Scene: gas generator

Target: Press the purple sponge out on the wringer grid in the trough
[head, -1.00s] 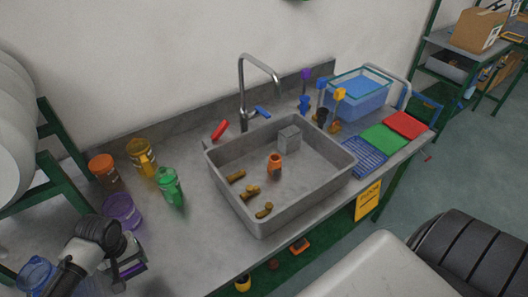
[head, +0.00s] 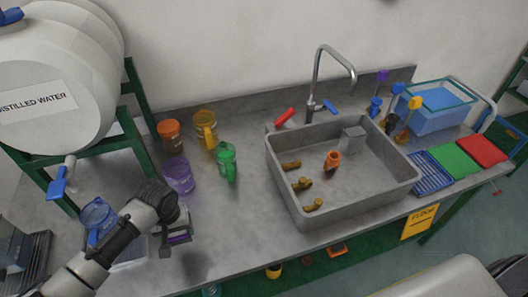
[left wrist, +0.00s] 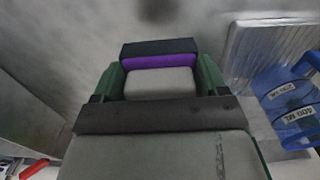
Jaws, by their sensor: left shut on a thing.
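My left gripper (head: 178,230) is shut on the purple sponge (head: 179,239) and holds it over the bench, in front of the purple jug. In the left wrist view the sponge (left wrist: 160,61) shows as a purple strip between the gripper's dark and grey parts; most of it is hidden. A dark grey ribbed metal thing (head: 30,262) stands at the lower left edge of the head view, partly cut off. I cannot tell whether it is the trough with the wringer grid. My right gripper is not in view.
A blue measuring jug (head: 97,216) stands left of my gripper, close to my arm. A purple jug (head: 179,177), green jug (head: 227,163) and grey sink basin (head: 283,185) are on the bench (head: 240,232). A blue ribbed rack (head: 430,172) lies right of the basin.

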